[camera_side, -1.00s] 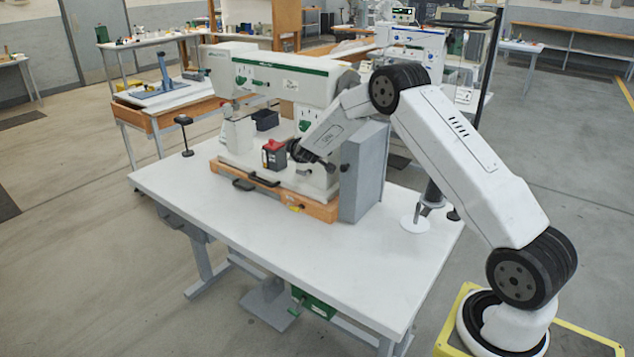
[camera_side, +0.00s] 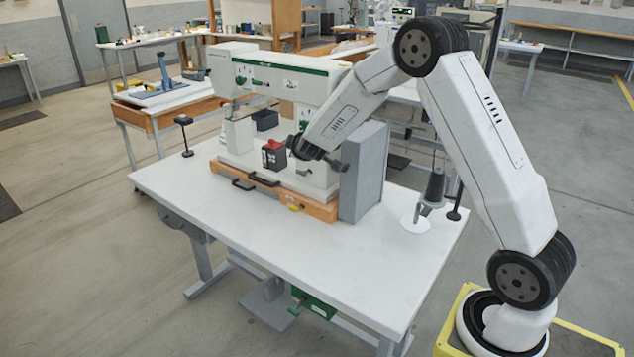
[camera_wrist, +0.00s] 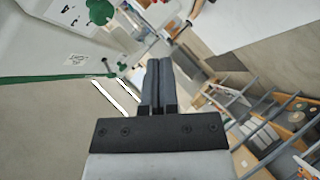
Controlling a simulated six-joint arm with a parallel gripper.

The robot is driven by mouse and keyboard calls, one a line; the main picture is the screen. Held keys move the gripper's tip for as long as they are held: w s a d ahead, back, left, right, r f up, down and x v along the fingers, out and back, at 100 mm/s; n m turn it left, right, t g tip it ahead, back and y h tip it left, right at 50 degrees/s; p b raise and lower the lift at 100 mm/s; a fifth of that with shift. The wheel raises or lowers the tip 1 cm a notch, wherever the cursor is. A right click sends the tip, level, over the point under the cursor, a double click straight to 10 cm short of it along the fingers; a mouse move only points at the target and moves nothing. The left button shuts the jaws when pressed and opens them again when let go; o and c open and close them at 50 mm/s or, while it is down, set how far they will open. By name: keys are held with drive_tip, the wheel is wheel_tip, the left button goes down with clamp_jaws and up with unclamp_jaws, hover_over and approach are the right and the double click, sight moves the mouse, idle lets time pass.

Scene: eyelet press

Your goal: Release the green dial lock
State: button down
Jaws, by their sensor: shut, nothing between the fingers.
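The white eyelet press (camera_side: 290,85) with a green stripe stands on the table. Two green round parts show on it in the side view: one on the left of the head (camera_side: 241,80) and one on the column (camera_side: 303,125). I cannot tell which is the dial lock. In the wrist view a lobed green dial (camera_wrist: 101,11) sits on the press at the upper left. My gripper (camera_wrist: 158,62) is shut and empty, below and right of that dial and apart from it. In the side view my wrist is in front of the column and the fingertips are hard to make out.
A dark box with a red top (camera_side: 273,153) stands at the press base, close to my wrist. A grey cabinet (camera_side: 365,172) stands right of the press, under my arm. The white table (camera_side: 310,255) is bare in front.

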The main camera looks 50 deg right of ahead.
drive_tip(key=shift+s+a+r, duration=0.25)
drive_tip(key=shift+s+a, duration=0.05)
drive_tip(key=shift+s, duration=0.05)
drive_tip(key=shift+a, duration=0.1)
